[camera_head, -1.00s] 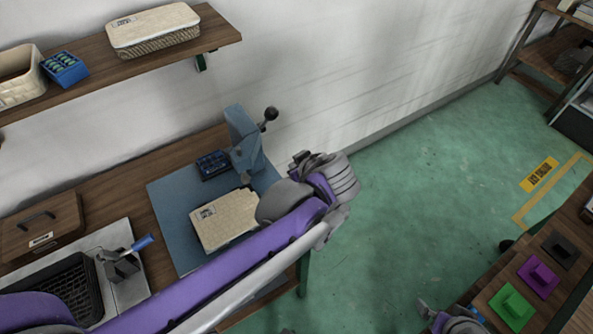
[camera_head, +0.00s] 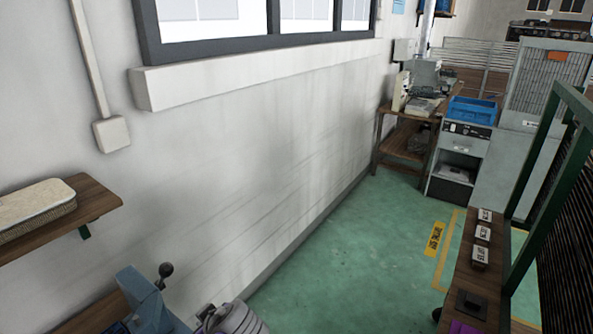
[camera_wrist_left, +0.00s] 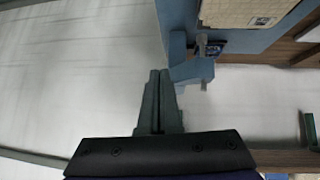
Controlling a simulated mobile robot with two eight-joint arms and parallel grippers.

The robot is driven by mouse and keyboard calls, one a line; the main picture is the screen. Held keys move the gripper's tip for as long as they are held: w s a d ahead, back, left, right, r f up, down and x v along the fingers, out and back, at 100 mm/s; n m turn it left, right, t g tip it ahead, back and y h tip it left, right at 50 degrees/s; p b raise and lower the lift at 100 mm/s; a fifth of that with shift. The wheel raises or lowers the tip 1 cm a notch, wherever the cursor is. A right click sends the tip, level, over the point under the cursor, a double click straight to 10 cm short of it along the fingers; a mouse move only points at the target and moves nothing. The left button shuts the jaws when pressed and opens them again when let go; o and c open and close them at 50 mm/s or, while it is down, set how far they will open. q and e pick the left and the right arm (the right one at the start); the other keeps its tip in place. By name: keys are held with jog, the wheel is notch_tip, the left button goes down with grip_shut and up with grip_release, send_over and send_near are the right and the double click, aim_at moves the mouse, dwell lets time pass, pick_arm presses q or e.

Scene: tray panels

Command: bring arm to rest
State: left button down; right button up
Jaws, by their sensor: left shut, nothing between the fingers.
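My left gripper (camera_wrist_left: 159,76) shows in the left wrist view with its two fingers together and nothing between them. A blue press (camera_wrist_left: 190,65) is just right of the fingers in that view; I cannot tell the exact gap. In the head view, the grey end of my left arm (camera_head: 232,319) shows at the bottom edge, just right of the blue press (camera_head: 150,300) with its black-knobbed lever. The left fingers are not visible there. My right gripper is in neither current view.
A wall shelf (camera_head: 95,196) with a woven box (camera_head: 36,205) is at the left. A woven-patterned tray or lid (camera_wrist_left: 243,11) lies on the blue mat in the wrist view. A bench (camera_head: 487,262) with small blocks stands at the right. Green floor (camera_head: 350,270) is clear between.

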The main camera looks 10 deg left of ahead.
pick_arm(q)
jog(key=s+d+f+m+h, duration=0.3)
jog(key=s+f+m, duration=0.1)
jog(key=s+m, duration=0.2)
jog(key=s+d+f+m+h, duration=0.3)
jog(key=s+m+h, duration=0.1)
jog(key=s+m, duration=0.2)
jog(key=shift+s+d+f, duration=0.3)
jog(key=shift+d+f, duration=0.1)
